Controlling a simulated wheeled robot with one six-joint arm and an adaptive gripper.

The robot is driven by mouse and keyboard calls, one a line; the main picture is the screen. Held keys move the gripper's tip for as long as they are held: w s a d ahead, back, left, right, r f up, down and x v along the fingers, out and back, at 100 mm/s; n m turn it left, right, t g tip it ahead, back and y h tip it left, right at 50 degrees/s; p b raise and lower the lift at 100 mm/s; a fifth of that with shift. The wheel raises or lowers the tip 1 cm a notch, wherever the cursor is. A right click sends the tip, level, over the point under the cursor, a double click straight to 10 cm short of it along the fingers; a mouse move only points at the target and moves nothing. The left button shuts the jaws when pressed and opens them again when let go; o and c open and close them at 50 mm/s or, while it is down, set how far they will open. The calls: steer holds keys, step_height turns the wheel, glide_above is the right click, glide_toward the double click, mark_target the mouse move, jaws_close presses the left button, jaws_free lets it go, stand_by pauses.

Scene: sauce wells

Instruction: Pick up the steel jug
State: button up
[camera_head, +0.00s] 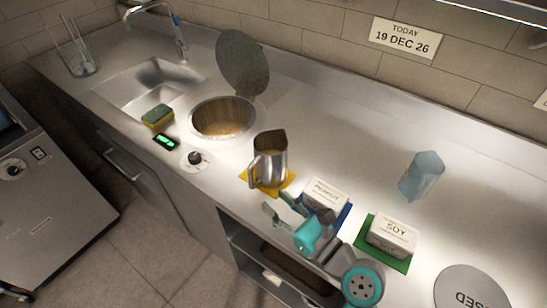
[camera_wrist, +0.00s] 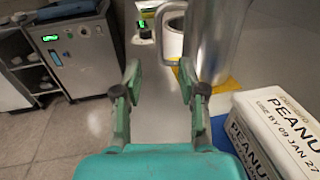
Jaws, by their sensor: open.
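The steel jug (camera_head: 273,153) stands upright on a yellow mat (camera_head: 289,185) on the steel counter, with its handle (camera_head: 254,170) toward the front left. In the wrist view the jug (camera_wrist: 220,35) is ahead, right of centre, its top cut off by the frame edge; its handle (camera_wrist: 163,30) shows left of its body. My gripper (camera_head: 279,206) is open and empty, just in front of the jug. In the wrist view its fingers (camera_wrist: 160,78) are apart, with bare counter between them and the handle beyond. They appear clear of the jug.
The peanut tub (camera_head: 325,194) on a blue mat is close right of my gripper; the soy tub (camera_head: 393,235) on a green mat is further right. A round open well (camera_head: 222,118), knob (camera_head: 195,158), black timer-like device (camera_head: 166,142) and sponge (camera_head: 157,116) lie left. A bluish cup (camera_head: 422,175) stands behind.

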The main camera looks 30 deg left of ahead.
mark_target(251, 187)
steer(key=x, duration=1)
steer(key=shift+s, duration=0.15)
jaws_close()
